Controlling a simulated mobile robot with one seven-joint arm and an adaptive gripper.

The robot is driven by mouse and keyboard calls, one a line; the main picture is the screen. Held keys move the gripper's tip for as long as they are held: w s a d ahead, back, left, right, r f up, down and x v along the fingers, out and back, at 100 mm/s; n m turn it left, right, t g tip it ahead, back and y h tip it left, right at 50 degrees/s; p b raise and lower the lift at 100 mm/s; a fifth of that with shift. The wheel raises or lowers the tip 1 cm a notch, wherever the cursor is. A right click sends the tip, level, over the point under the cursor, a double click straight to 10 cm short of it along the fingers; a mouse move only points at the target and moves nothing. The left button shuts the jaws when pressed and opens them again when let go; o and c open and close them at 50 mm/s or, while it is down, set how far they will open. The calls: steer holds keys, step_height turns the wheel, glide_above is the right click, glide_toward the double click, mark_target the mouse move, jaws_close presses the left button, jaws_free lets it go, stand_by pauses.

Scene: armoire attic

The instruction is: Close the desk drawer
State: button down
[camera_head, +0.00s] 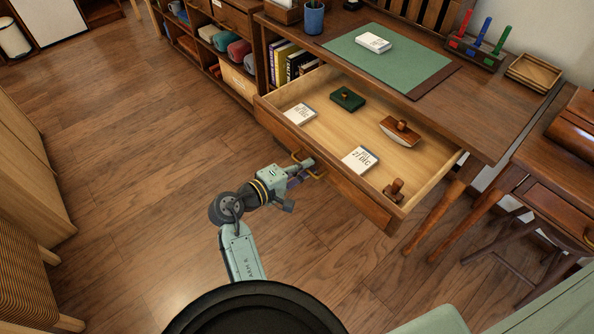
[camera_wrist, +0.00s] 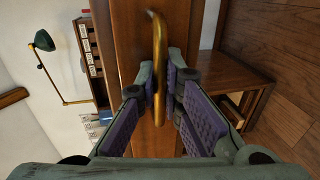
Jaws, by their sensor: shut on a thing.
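The desk drawer (camera_head: 362,203) is pulled well out from under the desk top (camera_head: 480,110). Its wooden front carries a brass handle (camera_head: 317,175). My gripper (camera_head: 309,167) is at the front of the drawer, shut on this handle. In the wrist view the curved brass handle (camera_wrist: 158,50) stands between the purple-padded fingers of my gripper (camera_wrist: 165,80), in front of the brown drawer front (camera_wrist: 130,30). The finger pads hide part of the handle.
The drawer holds white cards (camera_head: 360,159), a green box (camera_head: 347,99), a wooden blotter (camera_head: 401,132) and a small stamp (camera_head: 394,190). They lie low inside. A shelf with books (camera_head: 290,65) stands left of the drawer. The floor (camera_head: 130,170) to the left is clear.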

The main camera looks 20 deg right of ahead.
mark_target(374, 125)
steer(key=r+x, duration=0.2)
steer(key=x, duration=0.7)
steer(key=d+r+b+x, duration=0.1)
steer(key=r+x, duration=0.1)
steer(key=x, duration=0.8)
steer(key=r+b+x, duration=0.1)
steer(key=r+x, duration=0.1)
steer(key=x, duration=0.8)
steer(key=shift+w+d, duration=0.15)
steer(key=shift+w, duration=0.05)
steer(key=shift+w+d+r, duration=0.1)
steer(key=shift+w+d, duration=0.05)
steer(key=shift+d, duration=0.2)
steer(key=shift+r, duration=0.15)
steer(key=shift+w+d, duration=0.1)
steer(key=c, duration=1.9)
jaws_free()
steer(key=shift+d, duration=0.15)
steer(key=shift+c, duration=0.2)
steer(key=shift+o, duration=1.2)
steer(key=v, duration=1.2)
